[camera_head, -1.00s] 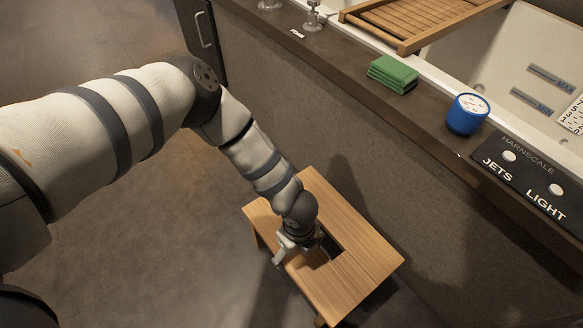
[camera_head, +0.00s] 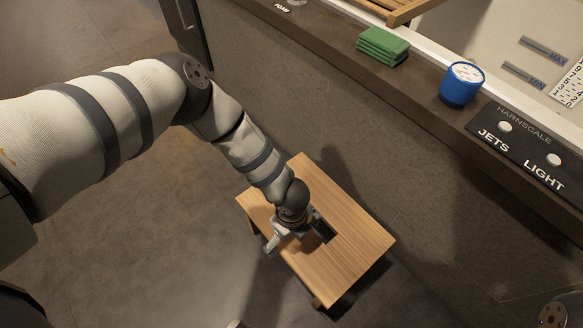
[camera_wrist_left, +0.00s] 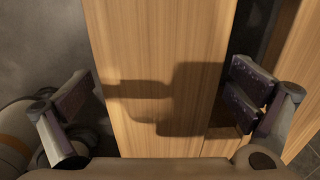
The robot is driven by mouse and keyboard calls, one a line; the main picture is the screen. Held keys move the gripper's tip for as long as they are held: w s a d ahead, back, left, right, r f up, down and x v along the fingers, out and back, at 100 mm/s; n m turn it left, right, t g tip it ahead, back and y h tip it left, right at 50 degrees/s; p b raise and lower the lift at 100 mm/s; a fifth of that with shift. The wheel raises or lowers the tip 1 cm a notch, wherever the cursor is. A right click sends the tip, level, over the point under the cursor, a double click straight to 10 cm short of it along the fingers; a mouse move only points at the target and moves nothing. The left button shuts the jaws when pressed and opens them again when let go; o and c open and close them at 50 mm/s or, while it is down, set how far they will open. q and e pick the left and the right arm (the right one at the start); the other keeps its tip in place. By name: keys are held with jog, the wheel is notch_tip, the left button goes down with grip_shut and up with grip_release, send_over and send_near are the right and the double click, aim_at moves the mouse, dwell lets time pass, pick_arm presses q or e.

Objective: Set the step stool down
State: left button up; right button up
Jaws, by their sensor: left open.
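The wooden step stool (camera_head: 350,258) is upright beside the tub's side panel, its top facing up with a dark slot in the middle. Its feet are mostly hidden, but a front leg shows at the lower edge. My left gripper (camera_head: 291,232) is at the stool's top, by the slot. In the left wrist view the gripper (camera_wrist_left: 165,97) is open, its fingers on either side of a wooden strip of the stool top (camera_wrist_left: 150,45). The left finger is outside the stool's edge and the right finger is at the slot, both apart from the wood. My right gripper is not in view.
The tub ledge (camera_head: 420,97) runs diagonally above the stool, holding folded green cloths (camera_head: 383,46), a blue round container (camera_head: 462,84) and a JETS/LIGHT panel (camera_head: 525,150). A wooden tray (camera_head: 395,12) lies over the tub. The floor (camera_head: 150,240) left of the stool is clear.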

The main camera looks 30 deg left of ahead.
pick_arm(q)
notch_tip(320, 180, up, 12)
jog(key=p, duration=0.5)
jog(key=shift+r, duration=0.15)
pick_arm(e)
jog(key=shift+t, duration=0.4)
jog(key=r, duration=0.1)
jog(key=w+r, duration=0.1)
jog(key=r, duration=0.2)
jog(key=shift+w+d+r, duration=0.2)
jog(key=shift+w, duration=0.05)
